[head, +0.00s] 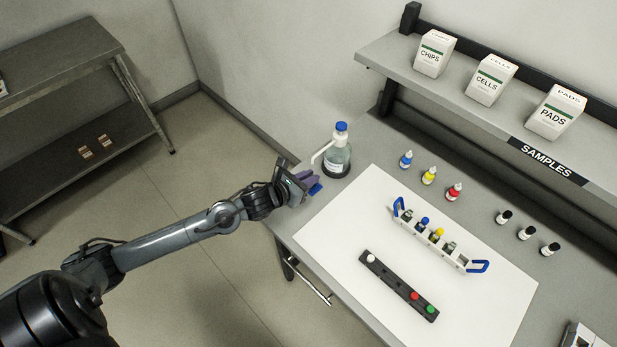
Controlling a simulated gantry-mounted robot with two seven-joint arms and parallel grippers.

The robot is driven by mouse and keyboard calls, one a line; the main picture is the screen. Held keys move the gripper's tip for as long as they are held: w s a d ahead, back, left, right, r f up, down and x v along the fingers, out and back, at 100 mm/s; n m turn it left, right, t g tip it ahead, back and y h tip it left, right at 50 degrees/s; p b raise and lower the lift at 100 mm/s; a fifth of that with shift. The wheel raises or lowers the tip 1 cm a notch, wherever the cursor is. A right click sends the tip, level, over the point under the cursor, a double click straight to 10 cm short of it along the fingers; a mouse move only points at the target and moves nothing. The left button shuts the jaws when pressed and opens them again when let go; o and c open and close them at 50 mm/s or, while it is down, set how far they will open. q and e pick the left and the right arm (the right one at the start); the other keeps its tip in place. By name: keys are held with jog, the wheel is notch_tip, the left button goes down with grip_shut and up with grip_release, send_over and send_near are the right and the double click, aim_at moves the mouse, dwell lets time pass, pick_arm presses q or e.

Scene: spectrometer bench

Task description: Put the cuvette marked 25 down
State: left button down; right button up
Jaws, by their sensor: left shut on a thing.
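My left gripper (308,182) is over the left edge of the bench, beside the wash bottle. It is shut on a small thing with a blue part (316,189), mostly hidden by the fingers. I cannot read a 25 on it or tell its full shape. A white rack (452,256) with blue handles stands on the white mat (340,236), to the right of my gripper. It holds several small vessels, with a blue and a yellow cap among them. Their markings are too small to read. My right gripper is not in view.
A black strip (385,278) with white, red and green caps lies on the mat. The wash bottle (337,157) stands close behind my gripper. Blue, yellow and red dropper bottles (429,176) and black-capped vials (526,233) stand behind. The mat's left part is clear.

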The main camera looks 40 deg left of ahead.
pick_arm(q)
jog(key=shift+f, duration=0.2)
jog(key=c, duration=1.1)
grip_release()
jog(key=shift+r, duration=0.2)
jog(key=shift+s+r, duration=0.2)
jog(key=shift+s, duration=0.4)
jog(key=v, duration=1)
jog(key=shift+s+r+p, duration=0.15)
jog(key=shift+s+p, duration=0.2)
jog(key=shift+p, duration=0.1)
